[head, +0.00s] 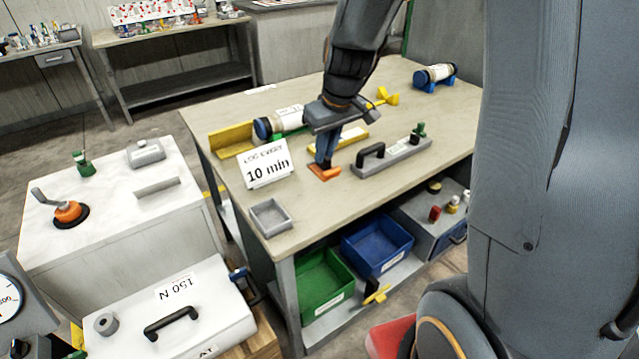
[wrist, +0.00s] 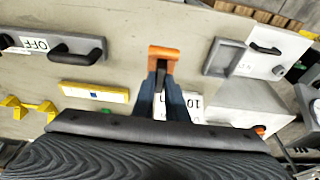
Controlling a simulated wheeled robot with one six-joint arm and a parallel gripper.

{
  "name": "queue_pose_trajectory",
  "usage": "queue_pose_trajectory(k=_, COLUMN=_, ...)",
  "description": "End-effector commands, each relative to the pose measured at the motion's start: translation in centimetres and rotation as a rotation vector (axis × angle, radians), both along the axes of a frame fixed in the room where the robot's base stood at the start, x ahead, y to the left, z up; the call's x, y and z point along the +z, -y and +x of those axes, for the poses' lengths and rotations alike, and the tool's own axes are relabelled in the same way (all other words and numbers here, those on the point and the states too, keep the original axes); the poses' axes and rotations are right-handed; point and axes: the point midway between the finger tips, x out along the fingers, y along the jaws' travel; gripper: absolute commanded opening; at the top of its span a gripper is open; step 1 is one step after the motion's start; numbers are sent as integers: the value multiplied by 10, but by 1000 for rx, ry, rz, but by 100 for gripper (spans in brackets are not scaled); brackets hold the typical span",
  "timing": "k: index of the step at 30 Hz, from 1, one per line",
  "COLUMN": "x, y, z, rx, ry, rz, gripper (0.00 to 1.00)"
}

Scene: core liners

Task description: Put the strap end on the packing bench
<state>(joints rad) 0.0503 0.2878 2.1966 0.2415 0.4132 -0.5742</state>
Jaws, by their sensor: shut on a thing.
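An orange piece, which I take for the strap end (head: 325,173), is between the fingertips of my gripper (head: 326,158). In the wrist view the orange strap end (wrist: 164,54) shows at the tips of the gripper (wrist: 164,80), which is shut on it; a short dark part lies between the fingers. The gripper points down over the front middle of the packing bench (head: 360,204), a beige-topped table. The strap end is at or just above its top; I cannot tell whether it touches.
On the bench stand a "10 min" sign (head: 266,166) left of the gripper, a grey bar with a black handle (head: 390,154) to the right, and a small grey tray (head: 271,218) at the front corner. A white cylinder (head: 288,120) lies behind. Bare top lies in front.

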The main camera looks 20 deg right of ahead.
Motion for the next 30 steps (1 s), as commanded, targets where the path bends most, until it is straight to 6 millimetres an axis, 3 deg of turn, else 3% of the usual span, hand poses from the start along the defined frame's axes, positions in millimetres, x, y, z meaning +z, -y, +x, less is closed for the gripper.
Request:
queue_pose_trajectory(k=6, x=-37, y=-2, z=-2, rx=4, ry=-5, rz=0, gripper=0)
queue_pose_trajectory(k=13, x=-57, y=-2, z=-1, rx=3, ry=-2, rz=0, gripper=0)
queue_pose_trajectory(k=19, x=-86, y=-1, z=-1, rx=0, ry=-3, rz=0, gripper=0)
queue_pose_trajectory(k=30, x=-93, y=0, z=0, rx=0, ry=-1, rz=-1, gripper=0)
